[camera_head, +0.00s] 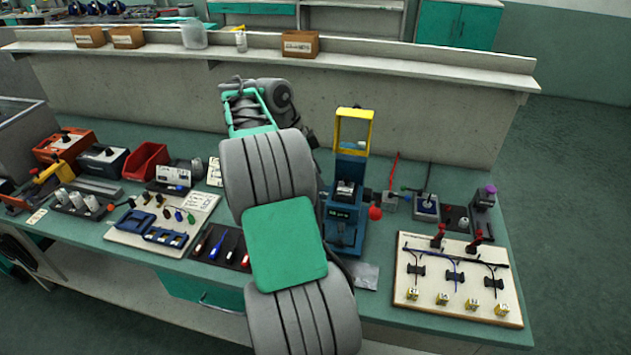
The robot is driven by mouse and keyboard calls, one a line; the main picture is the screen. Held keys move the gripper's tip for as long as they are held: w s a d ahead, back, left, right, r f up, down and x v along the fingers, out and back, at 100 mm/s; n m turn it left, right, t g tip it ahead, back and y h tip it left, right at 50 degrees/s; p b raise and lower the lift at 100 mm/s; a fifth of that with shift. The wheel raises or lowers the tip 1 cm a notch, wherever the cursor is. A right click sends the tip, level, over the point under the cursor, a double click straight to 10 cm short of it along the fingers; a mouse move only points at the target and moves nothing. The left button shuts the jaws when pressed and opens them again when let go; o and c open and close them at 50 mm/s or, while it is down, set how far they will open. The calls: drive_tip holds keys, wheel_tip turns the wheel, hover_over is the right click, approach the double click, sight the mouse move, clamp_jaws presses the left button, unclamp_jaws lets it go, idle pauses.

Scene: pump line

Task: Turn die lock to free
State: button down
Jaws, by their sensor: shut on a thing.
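A blue press (343,232) with a raised yellow frame (353,113) stands on the bench right of my arm. A red ball knob (375,213) sticks out at its right side. I cannot make out which part is the die lock; the press's left side is partly behind my arm. My arm crosses the middle of the picture, and its far links bend towards the press. My gripper's fingers are hidden behind my own arm, so what they touch does not show.
Left of my arm are a board with blue holders (165,236), a red bin (146,160) and a dark tray of screwdrivers (222,246). A wooden board with cables (457,278) lies at the right. A low wall with a ledge (400,68) runs behind the bench.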

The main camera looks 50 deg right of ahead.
drive_tip(key=n+b, duration=0.1)
drive_tip(key=n, duration=0.1)
drive_tip(key=n+t+h+b, duration=0.1)
drive_tip(key=b, duration=0.1)
drive_tip(key=shift+s+a+f+n, duration=0.1)
drive_tip(key=shift+f+n, duration=0.1)
drive_tip(key=shift+n, duration=0.2)
drive_tip(key=n+t+b, duration=0.1)
drive_tip(key=n+b, duration=0.2)
drive_tip(key=shift+s, duration=0.2)
drive_tip(key=n+t+b, duration=0.2)
drive_tip(key=n+b, duration=0.2)
drive_tip(key=n, duration=0.1)
drive_tip(key=shift+s, duration=0.2)
drive_tip(key=shift+r+n+t+b, duration=0.15)
drive_tip(key=shift+n+t+b, duration=0.3)
drive_tip(key=shift+n, duration=0.25)
drive_tip(key=shift+r, duration=0.1)
drive_tip(key=c, duration=0.8)
unclamp_jaws()
drive_tip(key=shift+c, duration=0.2)
drive_tip(key=p+v, duration=0.1)
drive_tip(key=v, duration=0.6)
drive_tip(key=shift+r, duration=0.4)
